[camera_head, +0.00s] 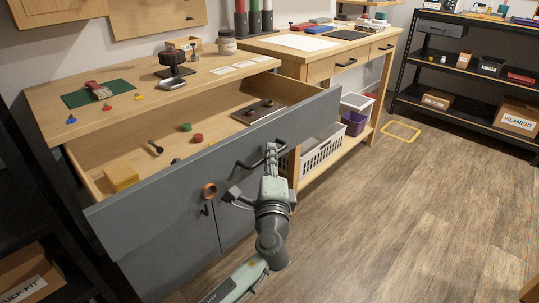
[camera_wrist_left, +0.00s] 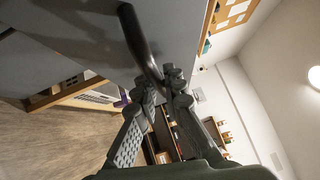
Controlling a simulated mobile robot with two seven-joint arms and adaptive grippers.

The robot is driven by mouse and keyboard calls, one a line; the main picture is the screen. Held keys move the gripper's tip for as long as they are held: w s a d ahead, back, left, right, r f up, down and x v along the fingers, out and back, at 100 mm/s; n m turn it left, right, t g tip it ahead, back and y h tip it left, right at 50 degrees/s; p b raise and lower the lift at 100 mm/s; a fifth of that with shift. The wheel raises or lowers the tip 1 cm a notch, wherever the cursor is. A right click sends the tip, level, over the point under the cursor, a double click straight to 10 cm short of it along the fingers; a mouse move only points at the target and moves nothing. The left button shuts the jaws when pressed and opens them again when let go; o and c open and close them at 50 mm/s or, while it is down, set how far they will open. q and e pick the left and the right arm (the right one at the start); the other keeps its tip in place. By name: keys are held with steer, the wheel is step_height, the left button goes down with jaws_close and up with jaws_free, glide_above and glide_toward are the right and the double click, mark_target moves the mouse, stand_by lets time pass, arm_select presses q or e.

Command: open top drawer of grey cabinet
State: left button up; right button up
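The grey cabinet (camera_head: 165,262) stands at the left under a wooden top. Its wide top drawer (camera_head: 150,205) is pulled well out, so its inside shows. The dark bar handle (camera_head: 246,164) is on the right part of the grey drawer front. My left gripper (camera_head: 271,152) is at the right part of this handle, its fingers pointing at the drawer front. In the left wrist view the handle (camera_wrist_left: 135,38) runs down between the two close fingers (camera_wrist_left: 165,88), which look shut on it. My right gripper is in neither view.
The drawer holds a yellow block (camera_head: 121,175), a red disc (camera_head: 197,138) and other small parts. A wooden workbench (camera_head: 318,68) stands to the right.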

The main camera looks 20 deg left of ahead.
arm_select(q)
steer(key=o, duration=0.5)
steer(key=shift+s, duration=0.1)
steer(key=v, duration=1.2)
steer(key=shift+f, duration=0.1)
